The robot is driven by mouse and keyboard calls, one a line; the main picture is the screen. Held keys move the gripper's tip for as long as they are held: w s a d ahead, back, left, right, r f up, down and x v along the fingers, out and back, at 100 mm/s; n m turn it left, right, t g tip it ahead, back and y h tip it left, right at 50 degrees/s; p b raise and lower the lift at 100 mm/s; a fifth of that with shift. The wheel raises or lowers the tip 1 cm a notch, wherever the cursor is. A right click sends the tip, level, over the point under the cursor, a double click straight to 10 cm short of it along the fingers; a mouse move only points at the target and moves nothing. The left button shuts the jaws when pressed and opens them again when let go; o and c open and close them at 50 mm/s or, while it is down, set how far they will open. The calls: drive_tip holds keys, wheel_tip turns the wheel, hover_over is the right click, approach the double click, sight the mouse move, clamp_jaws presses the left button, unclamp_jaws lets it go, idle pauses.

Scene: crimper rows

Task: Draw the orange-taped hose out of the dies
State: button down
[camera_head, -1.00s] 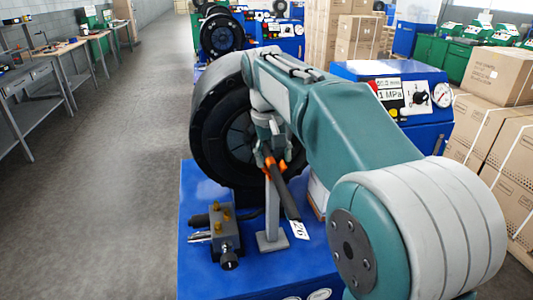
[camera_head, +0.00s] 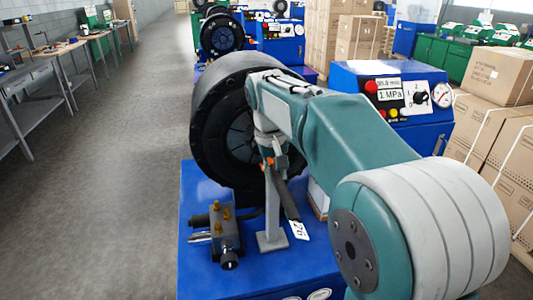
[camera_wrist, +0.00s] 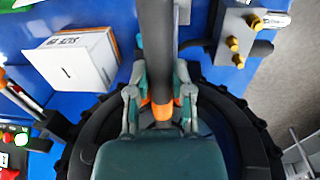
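The hose (camera_head: 287,199) is dark and has orange tape (camera_head: 270,163) near its upper end. It slants down to the right, with a white numbered tag (camera_head: 300,230) at its lower end. Its upper end is by the dark ring of dies (camera_head: 242,140), partly hidden by my arm. My gripper (camera_head: 266,148) is at the taped part. In the wrist view the fingers of my gripper (camera_wrist: 160,80) flank the hose (camera_wrist: 156,30), one on each side, with orange tape (camera_wrist: 161,109) between them. I cannot tell whether they press on it.
A grey stand (camera_head: 271,215) rises beside the hose on the blue machine base (camera_head: 200,277). A metal block with brass fittings (camera_head: 226,229) sits left of it. A control box (camera_head: 395,100) stands to the right. A white box (camera_wrist: 77,60) lies close by. Floor is clear at left.

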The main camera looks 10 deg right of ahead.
sight(284, 189)
drive_tip(key=shift+a+r, duration=0.1)
drive_tip(key=shift+r, duration=0.35)
idle(0.6)
drive_tip(key=shift+s, duration=3.25)
drive_tip(key=shift+r, duration=0.15)
drive_tip(key=shift+r, duration=3.4)
drive_tip(key=shift+s, duration=0.1)
